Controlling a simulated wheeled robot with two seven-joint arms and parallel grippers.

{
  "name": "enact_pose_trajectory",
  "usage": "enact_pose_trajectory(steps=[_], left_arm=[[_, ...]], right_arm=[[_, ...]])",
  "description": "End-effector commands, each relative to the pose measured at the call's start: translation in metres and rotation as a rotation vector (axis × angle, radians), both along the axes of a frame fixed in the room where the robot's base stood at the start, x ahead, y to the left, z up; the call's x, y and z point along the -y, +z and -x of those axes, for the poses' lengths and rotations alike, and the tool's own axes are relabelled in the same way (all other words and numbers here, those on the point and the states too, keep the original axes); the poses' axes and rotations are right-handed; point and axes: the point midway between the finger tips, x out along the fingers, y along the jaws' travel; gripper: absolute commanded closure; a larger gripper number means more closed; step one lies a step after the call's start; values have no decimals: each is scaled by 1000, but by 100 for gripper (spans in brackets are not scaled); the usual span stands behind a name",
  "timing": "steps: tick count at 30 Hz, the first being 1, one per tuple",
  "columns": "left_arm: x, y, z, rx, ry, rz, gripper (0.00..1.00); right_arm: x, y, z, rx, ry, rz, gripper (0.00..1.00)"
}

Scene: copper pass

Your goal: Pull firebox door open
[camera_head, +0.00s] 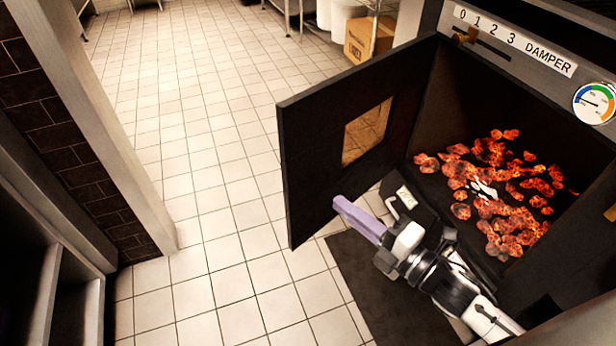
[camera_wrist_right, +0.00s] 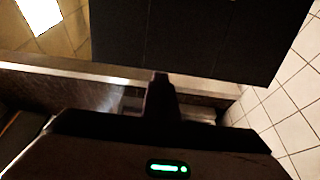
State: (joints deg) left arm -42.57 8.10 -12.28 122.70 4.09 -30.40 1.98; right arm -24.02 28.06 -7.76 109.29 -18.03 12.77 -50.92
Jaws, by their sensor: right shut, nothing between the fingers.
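The firebox door (camera_head: 305,135) is a dark panel with a small glazed window (camera_head: 367,130). It stands swung wide open to the left of the firebox opening, and glowing coals (camera_head: 500,185) show inside. My right gripper (camera_head: 345,206), with pale lavender fingers, is shut and empty in front of the door's lower part. I cannot tell whether it touches the door. In the right wrist view the closed fingers (camera_wrist_right: 160,82) point toward a large dark panel (camera_wrist_right: 200,40), apparently the door. No door handle can be made out clearly. My left gripper is out of view.
A damper slider (camera_head: 466,36) and a round gauge (camera_head: 595,102) sit above the opening. A dark mat (camera_head: 375,290) lies on the tiled floor below. A brick and pale post (camera_head: 100,130) stands at left. A cardboard box (camera_head: 368,38) is on a rack behind. The tiled floor left of the door is clear.

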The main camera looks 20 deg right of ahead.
Motion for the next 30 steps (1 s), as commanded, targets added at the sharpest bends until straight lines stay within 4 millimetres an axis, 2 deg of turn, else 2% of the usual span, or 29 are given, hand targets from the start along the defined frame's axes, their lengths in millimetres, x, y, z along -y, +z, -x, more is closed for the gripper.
enact_pose_trajectory(steps=[1,9,15,21,30], left_arm=[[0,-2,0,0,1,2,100],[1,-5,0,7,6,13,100],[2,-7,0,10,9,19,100],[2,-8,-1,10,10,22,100],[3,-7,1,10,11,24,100]], right_arm=[[-4,0,-11,4,0,-1,100],[-26,0,-61,2,-2,-4,100],[-39,0,-89,-1,-2,-4,100],[-45,-1,-102,-3,-2,-5,100],[-46,0,-103,-4,-2,-6,100]])
